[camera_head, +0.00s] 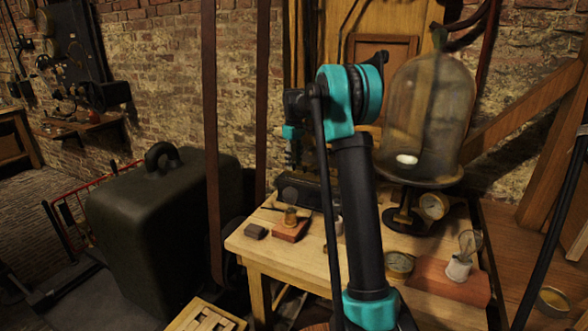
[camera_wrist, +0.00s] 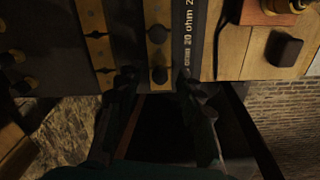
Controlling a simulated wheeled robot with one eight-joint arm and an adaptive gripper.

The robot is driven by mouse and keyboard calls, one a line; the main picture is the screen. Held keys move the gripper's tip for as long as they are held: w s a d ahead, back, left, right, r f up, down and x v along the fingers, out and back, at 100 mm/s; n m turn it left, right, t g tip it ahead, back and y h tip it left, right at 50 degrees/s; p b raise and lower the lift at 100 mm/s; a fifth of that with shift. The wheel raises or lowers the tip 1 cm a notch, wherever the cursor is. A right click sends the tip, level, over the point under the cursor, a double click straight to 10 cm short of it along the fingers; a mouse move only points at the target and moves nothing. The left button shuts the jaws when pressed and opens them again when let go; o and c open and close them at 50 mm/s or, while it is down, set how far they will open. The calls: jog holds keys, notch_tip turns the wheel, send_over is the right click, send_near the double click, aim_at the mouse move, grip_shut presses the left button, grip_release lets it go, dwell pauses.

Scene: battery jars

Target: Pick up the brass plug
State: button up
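A small brass piece (camera_head: 291,215), which looks like the brass plug, stands on a reddish-brown block (camera_head: 290,231) at the table's left end. Its lower edge shows at the top right of the wrist view (camera_wrist: 297,5). My gripper (camera_head: 294,158) hangs above the back of the table, over a dark box (camera_head: 306,193). In the wrist view my gripper (camera_wrist: 165,95) has its fingers apart, with nothing held between them. Whether the fingers touch the box cannot be told.
A small dark block (camera_head: 255,231) lies left of the reddish-brown block. A glass bell jar (camera_head: 428,115) on a stand, gauges (camera_head: 400,264) and a white jar (camera_head: 458,268) occupy the right side. A large dark case (camera_head: 165,225) stands left of the wooden table (camera_head: 300,262).

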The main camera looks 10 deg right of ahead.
grip_shut()
notch_tip(320, 180, up, 20)
jog(key=f, duration=0.1)
send_over(294, 164)
jog(key=w+d, duration=0.4)
jog(key=w, duration=0.3)
notch_tip(294, 164, down, 12)
jog(key=shift+s+d+f, duration=0.1)
jog(key=shift+f, duration=1.05)
jog(key=shift+s+d+f, duration=0.1)
jog(key=shift+f, duration=1)
